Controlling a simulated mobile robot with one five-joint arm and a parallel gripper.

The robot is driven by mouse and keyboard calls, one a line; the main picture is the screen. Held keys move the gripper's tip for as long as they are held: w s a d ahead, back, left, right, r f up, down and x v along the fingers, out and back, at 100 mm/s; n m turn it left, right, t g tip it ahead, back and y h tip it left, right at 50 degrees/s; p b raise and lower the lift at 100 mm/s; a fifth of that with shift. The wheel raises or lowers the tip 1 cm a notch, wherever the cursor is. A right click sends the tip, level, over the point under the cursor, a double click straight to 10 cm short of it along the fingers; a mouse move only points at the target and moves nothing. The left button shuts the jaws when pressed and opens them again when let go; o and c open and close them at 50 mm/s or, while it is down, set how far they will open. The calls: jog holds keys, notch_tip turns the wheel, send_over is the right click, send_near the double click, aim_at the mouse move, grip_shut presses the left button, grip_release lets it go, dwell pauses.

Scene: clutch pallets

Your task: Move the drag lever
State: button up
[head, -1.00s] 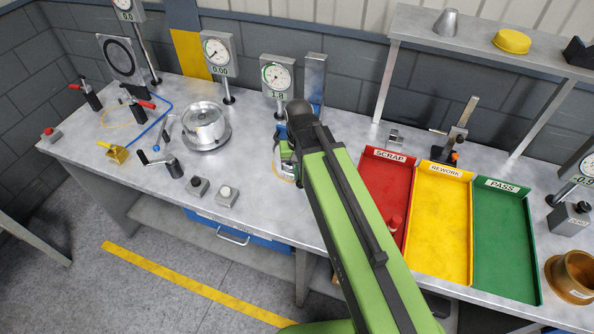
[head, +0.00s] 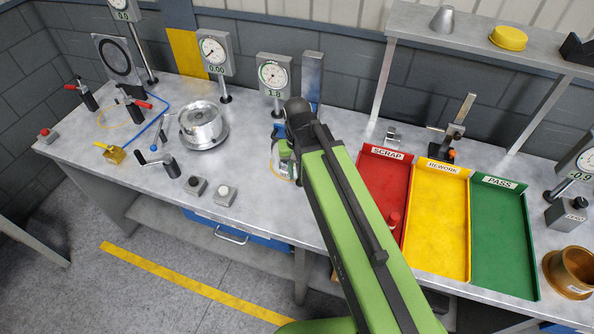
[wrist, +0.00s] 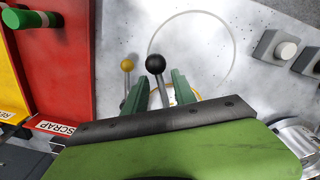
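In the wrist view a lever with a black ball knob (wrist: 155,64) stands between the two green fingers of my gripper (wrist: 161,76), with its knob just beyond the fingertips. The fingers are apart, with gaps visible on both sides of the lever's rod. A second lever with a yellow ball knob (wrist: 127,65) stands just left of the fingers. Neither carries a readable label, so I cannot tell which is the drag lever. In the head view my arm covers most of this spot.
The red scrap tray (head: 383,198) is right of my arm, beside the yellow rework tray (head: 438,225) and green pass tray (head: 503,238). A dial gauge (head: 273,75) stands behind. Two push buttons (wrist: 286,50) and a round metal fixture (head: 202,124) are nearby.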

notch_tip(320, 180, up, 17)
jog(key=p, duration=1.7)
jog(key=shift+a+r, duration=0.15)
jog(key=shift+a, duration=0.05)
jog(key=shift+s, duration=0.1)
